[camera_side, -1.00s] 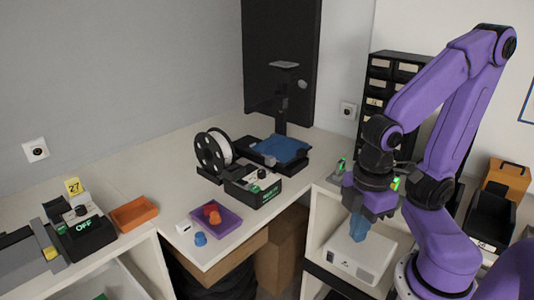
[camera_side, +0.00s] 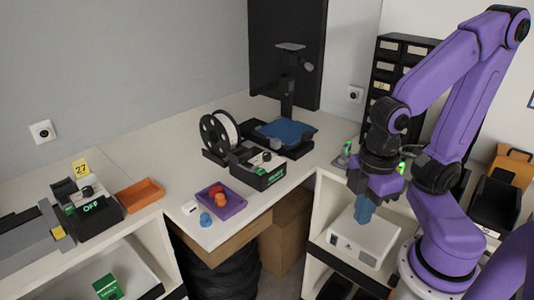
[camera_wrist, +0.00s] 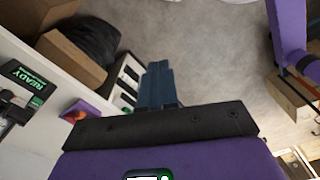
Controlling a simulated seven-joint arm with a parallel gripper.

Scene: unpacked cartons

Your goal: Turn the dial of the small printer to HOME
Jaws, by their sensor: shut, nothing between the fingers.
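The small printer (camera_side: 287,131) stands on the corner table with a blue bed and a tall dark column. In front of it is a black control box (camera_side: 262,175) with a green READY display and a pale knob (camera_side: 266,156) on top. The knob's setting is too small to read. My gripper (camera_side: 364,214) has blue fingers, shut and empty, pointing down to the right of the table, above a white boxy device. In the wrist view my fingers (camera_wrist: 160,84) are together over the floor, and the READY box (camera_wrist: 25,80) shows at the left edge.
A purple tray (camera_side: 232,208) with small caps lies in front. An orange tray (camera_side: 140,194) and another box showing OFF (camera_side: 92,212) are at left. The white device (camera_side: 362,240) sits on a shelf below my gripper.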

